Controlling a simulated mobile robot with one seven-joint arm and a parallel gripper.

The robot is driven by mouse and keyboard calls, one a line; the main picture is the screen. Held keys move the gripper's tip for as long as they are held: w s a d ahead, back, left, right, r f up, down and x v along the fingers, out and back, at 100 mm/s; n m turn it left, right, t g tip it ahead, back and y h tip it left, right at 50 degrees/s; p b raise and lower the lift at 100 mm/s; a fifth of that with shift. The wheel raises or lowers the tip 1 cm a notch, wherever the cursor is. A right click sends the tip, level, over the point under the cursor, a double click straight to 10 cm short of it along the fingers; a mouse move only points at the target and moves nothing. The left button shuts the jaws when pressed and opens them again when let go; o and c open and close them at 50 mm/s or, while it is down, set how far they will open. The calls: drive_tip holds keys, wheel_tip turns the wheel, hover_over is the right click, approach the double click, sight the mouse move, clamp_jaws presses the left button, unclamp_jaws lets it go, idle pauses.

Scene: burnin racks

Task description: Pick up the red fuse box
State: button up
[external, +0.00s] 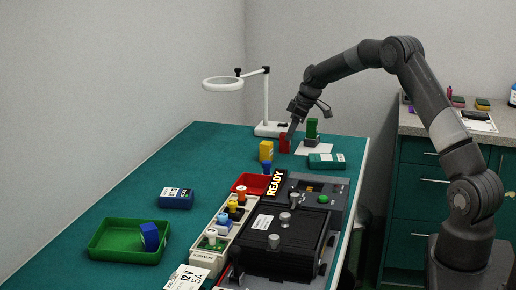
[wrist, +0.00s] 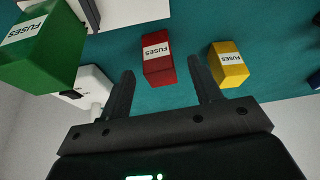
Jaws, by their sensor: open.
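The red fuse box (wrist: 157,60) stands on the green table mat in the wrist view, with a white FUSES label on it. It lies ahead of my gripper (wrist: 162,82), between the lines of the two open fingers. In the external view the red fuse box (external: 284,143) is at the far end of the table, and my gripper (external: 293,124) is just above or beside it. The fingers are open and hold nothing. I cannot tell how much height separates them from the box.
A yellow fuse box (wrist: 229,64) stands to the right and a green one (wrist: 42,45) to the left. The white magnifier lamp (external: 266,105) stands behind. A red bin (external: 250,184), a black test device (external: 281,241) and a green tray (external: 128,240) are nearer the camera.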

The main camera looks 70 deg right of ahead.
sight(285, 143)
drive_tip(key=x, duration=0.5)
drive_tip(key=shift+w, duration=0.15)
drive_tip(key=shift+c, duration=0.5)
drive_tip(key=c, duration=1)
drive_tip(key=shift+o, duration=0.2)
drive_tip(key=shift+r, duration=0.1)
